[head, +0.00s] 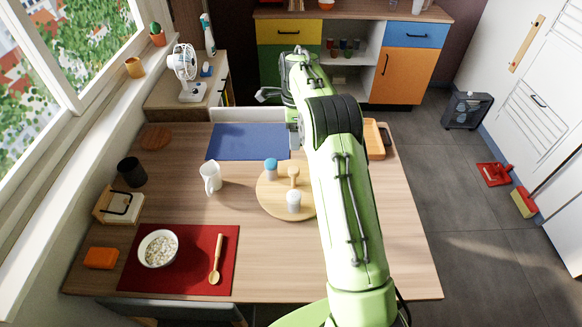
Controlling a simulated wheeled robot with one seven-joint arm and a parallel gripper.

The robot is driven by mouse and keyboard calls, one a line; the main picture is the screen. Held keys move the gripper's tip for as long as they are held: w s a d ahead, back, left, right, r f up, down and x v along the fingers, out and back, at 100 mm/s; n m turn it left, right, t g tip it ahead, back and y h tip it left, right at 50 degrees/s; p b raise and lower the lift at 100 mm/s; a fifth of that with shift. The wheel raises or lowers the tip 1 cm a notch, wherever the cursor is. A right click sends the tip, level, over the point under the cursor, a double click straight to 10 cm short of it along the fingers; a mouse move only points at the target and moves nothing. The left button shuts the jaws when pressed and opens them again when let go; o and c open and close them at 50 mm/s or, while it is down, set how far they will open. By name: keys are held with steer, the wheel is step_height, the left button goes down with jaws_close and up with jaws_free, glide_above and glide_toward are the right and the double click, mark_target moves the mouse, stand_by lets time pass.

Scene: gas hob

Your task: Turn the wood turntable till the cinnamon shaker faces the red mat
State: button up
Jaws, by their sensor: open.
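The round wood turntable (270,203) lies on the table, its right part hidden behind my arm. A blue-topped shaker (270,169) stands at its back left and a pale-topped shaker (293,202) at its front. A wooden knob or peg (293,177) stands near its middle. I cannot read labels, so I cannot tell which shaker is cinnamon. The red mat (195,280) lies at the table's front left, apart from the turntable.
A white mug (210,178) stands just left of the turntable. A bowl (158,249) and wooden spoon (217,260) lie on the red mat. A blue mat (246,142) lies behind the turntable. An orange tray (376,140) is at the back right.

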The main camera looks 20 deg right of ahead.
mark_target(294, 169)
step_height(294, 169, down, 15)
steer(key=shift+r+b, duration=0.2)
steer(key=shift+b, duration=0.85)
jaws_close()
